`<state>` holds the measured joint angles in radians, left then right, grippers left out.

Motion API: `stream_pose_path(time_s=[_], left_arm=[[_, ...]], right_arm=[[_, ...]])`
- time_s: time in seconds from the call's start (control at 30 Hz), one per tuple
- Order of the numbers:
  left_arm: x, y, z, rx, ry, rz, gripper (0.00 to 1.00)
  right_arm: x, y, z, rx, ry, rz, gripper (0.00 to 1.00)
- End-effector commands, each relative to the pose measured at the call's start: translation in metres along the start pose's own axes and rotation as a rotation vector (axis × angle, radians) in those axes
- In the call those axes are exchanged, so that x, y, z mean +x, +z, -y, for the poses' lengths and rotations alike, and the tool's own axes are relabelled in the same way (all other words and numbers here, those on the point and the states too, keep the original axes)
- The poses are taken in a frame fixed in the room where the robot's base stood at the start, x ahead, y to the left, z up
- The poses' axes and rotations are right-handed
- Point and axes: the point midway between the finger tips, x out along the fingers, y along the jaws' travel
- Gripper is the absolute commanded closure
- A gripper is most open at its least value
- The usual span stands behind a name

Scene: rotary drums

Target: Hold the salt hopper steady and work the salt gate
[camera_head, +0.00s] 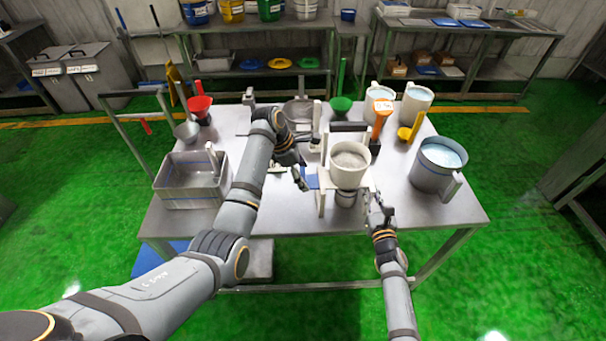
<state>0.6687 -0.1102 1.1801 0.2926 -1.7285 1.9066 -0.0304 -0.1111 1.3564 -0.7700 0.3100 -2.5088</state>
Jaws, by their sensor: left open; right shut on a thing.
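The salt hopper (350,174), a white round bowl with pale grainy contents, sits upright on a white stand at the middle of the table. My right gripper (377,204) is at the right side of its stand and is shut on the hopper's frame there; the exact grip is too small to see. My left gripper (302,180) is open and just left of the hopper, close to a small blue piece (312,181). A metal cup (346,198) is under the hopper. I cannot clearly make out the salt gate.
A grey bin (190,192) stands at the table's left. A large grey pail (432,171) with pale blue contents stands right. Behind are white buckets (416,104), an orange-handled tool (381,116), a yellow scoop (405,134), green and red funnels. The front right tabletop (440,212) is clear.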

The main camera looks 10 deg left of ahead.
Motion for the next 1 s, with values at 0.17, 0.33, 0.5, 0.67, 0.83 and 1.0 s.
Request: stream_pose_path(time_s=[0.17, 0.33, 0.5, 0.67, 0.83, 1.0], left_arm=[[0.0034, -0.0005, 0.0, 0.0, 0.0, 0.0, 0.21], [0.0032, -0.0005, 0.0, -0.001, 0.0, 0.0, 0.3], [0.003, -0.0005, 0.0, -0.001, 0.0, 0.0, 0.53], [0.0032, -0.0005, 0.0004, -0.001, -0.001, 0.0, 0.75], [0.0034, -0.0005, 0.0006, 0.0, -0.002, 0.0, 0.98], [0.0014, -0.0065, 0.0005, -0.002, -0.002, -0.001, 1.0]], right_arm=[[-0.004, -0.0107, -0.0005, 0.001, -0.002, -0.022, 1.0], [-0.004, -0.0108, -0.0005, 0.001, -0.002, -0.022, 1.0], [-0.004, -0.0108, -0.0005, 0.0, -0.002, -0.022, 1.0], [-0.004, -0.0109, -0.0004, 0.0, -0.002, -0.022, 1.0], [-0.004, -0.011, -0.0004, 0.0, -0.003, -0.022, 1.0], [-0.004, -0.011, -0.0003, 0.0, -0.003, -0.023, 1.0]])
